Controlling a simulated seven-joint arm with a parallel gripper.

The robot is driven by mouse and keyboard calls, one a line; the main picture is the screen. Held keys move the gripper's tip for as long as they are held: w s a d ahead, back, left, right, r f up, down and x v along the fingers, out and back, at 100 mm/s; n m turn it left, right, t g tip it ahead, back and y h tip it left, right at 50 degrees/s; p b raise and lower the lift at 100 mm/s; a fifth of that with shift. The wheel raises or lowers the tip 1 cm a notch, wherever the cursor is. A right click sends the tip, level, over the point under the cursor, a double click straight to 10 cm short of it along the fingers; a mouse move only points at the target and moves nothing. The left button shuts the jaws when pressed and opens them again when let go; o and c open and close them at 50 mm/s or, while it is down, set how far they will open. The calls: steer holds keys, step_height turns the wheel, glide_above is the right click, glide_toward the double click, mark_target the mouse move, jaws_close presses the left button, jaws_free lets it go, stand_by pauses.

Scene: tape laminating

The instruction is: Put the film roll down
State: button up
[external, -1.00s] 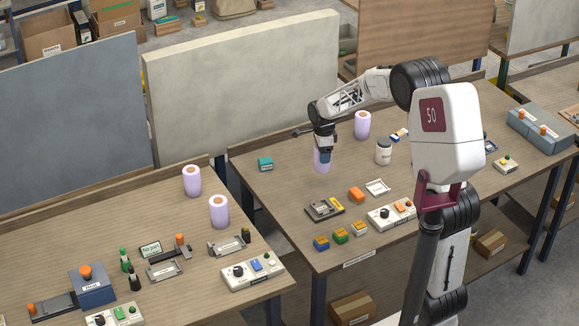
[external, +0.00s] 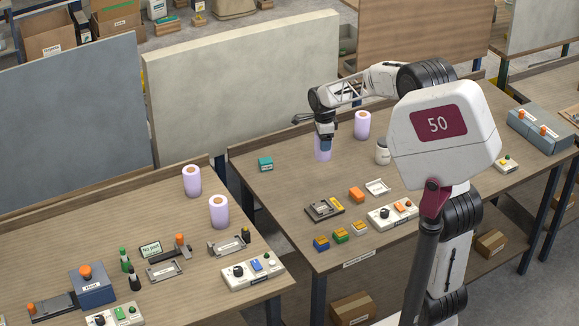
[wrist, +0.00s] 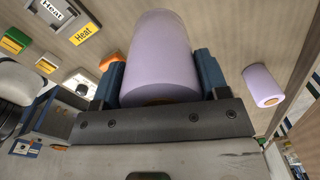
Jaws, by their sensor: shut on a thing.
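The film roll (external: 323,153) is a pale lilac cylinder. It stands upright at the back of the right-hand table, and its base looks to be at the tabletop; I cannot tell if it touches. My gripper (external: 324,138) points down over its top and is shut on it. In the wrist view the roll (wrist: 160,60) sits between the two blue jaws of my gripper (wrist: 160,82). The end of the roll nearest the wrist is partly hidden by the gripper body.
A second lilac roll (external: 362,125) stands to the right, also in the wrist view (wrist: 263,86). A white jar (external: 383,152) is nearby. A teal block (external: 265,164) lies left. Two more rolls (external: 192,181) stand on the left table.

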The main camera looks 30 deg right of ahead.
steer(key=r, duration=0.3)
steer(key=shift+a, duration=0.25)
steer(key=s+a+n, duration=0.2)
steer(key=a+n, duration=0.3)
steer(key=a, duration=1.6)
steer(key=s+a+n, duration=0.2)
steer(key=a+n, duration=0.3)
steer(key=a, duration=1.5)
steer(key=s+a+n, duration=0.5)
steer(key=s+a, duration=0.7)
steer(key=a, duration=0.5)
steer(key=s+a+n, duration=0.5)
steer(key=s+a, duration=0.7)
steer(key=a, duration=0.5)
steer(key=shift+s+d+f, duration=0.1)
steer(key=shift+f, duration=1.2)
steer(key=shift+d+f, duration=0.1)
steer(key=shift+f, duration=1.15)
steer(key=shift+f, duration=2)
